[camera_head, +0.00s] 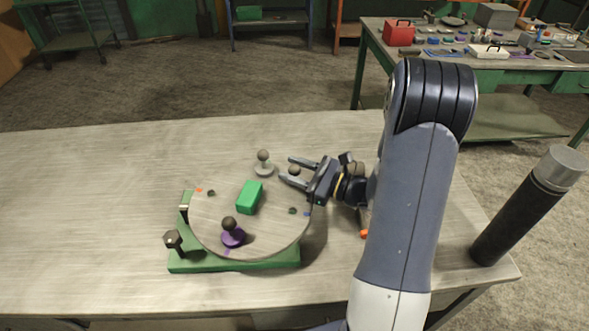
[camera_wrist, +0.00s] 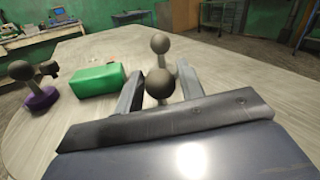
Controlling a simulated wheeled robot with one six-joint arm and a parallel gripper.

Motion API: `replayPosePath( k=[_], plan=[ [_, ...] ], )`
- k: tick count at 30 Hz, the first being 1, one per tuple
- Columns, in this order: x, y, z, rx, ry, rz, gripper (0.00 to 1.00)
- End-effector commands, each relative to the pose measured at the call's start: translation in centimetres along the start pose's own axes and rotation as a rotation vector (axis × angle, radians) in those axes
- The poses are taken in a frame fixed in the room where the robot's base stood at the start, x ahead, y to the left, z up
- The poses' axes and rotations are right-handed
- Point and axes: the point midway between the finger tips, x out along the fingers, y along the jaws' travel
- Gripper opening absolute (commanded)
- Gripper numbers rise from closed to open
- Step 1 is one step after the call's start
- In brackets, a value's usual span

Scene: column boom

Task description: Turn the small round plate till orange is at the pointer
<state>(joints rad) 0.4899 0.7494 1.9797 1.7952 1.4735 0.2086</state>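The round plate (camera_head: 275,232) lies on a green base (camera_head: 235,265) on the table. Its rim bears an orange mark (camera_head: 199,190) at the left, a purple mark at the front and a blue mark at the right. A purple-footed knob (camera_head: 232,237) and a pale-footed knob (camera_head: 263,165) stand on it, with a green block (camera_head: 249,197) near the middle. My gripper (camera_head: 290,170) is open at the plate's back right edge, with a dark ball knob (camera_wrist: 160,88) between its fingers. I cannot tell whether they touch it. I cannot clearly identify the pointer.
A dark bolt-like knob (camera_head: 173,240) and a small bracket (camera_head: 185,206) stand at the base's left side. A black cylinder with a grey top (camera_head: 520,210) is at the table's right end. The table's left part is clear.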

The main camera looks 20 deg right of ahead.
Motion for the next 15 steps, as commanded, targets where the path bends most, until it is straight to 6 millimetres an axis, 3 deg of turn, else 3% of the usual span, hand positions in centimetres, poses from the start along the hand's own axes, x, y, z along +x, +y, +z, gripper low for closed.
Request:
replayPosePath(
  k=[13, 15],
  plan=[
    [-0.02, 0.00, 0.02, 0.000, 0.000, 0.000, 0.00],
    [-0.02, 0.00, 0.02, 0.000, 0.000, 0.000, 0.00]
  ],
)
